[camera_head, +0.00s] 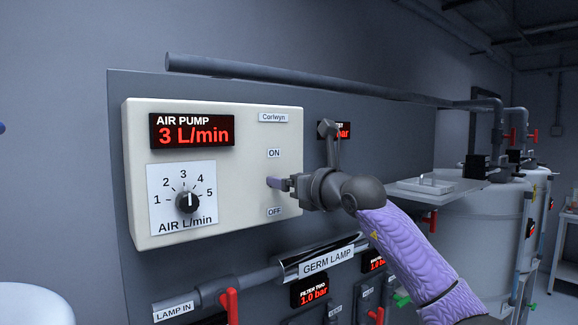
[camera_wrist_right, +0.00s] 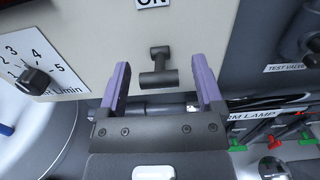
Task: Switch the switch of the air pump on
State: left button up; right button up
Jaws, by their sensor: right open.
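The air pump (camera_head: 245,130) is a cream box on a dark wall panel, with a red "3 L/min" display. Its switch (camera_wrist_right: 158,66) is a dark T-shaped lever in the right wrist view, below the ON label (camera_wrist_right: 153,2). The wide crossbar of the lever lies on the side away from ON, so it looks lowered. In the head view my right gripper hides the switch. My right gripper (camera_head: 275,183) is open between the ON and OFF labels, with its purple fingers either side of the lever and a gap on each side. My left gripper is out of view.
A flow dial (camera_head: 187,201) sits left of the switch on the same box. The germ lamp tube (camera_head: 325,258) and red-handled valves run below. A grey pipe (camera_head: 330,82) crosses above. White tanks (camera_head: 470,235) stand at the right.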

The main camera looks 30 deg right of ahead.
jog(key=shift+w, duration=0.3)
jog(key=shift+a+f, duration=0.1)
grip_shut()
jog(key=r+g+p, duration=0.1)
jog(key=p, duration=0.2)
jog(key=r+g+p, duration=0.1)
jog(key=g+p, duration=0.1)
jog(key=p, duration=0.2)
jog(key=shift+w, duration=0.2)
jog(key=shift+f+p, duration=0.15)
jog(key=shift+p, duration=0.35)
jog(key=shift+f, duration=0.1)
grip_release()
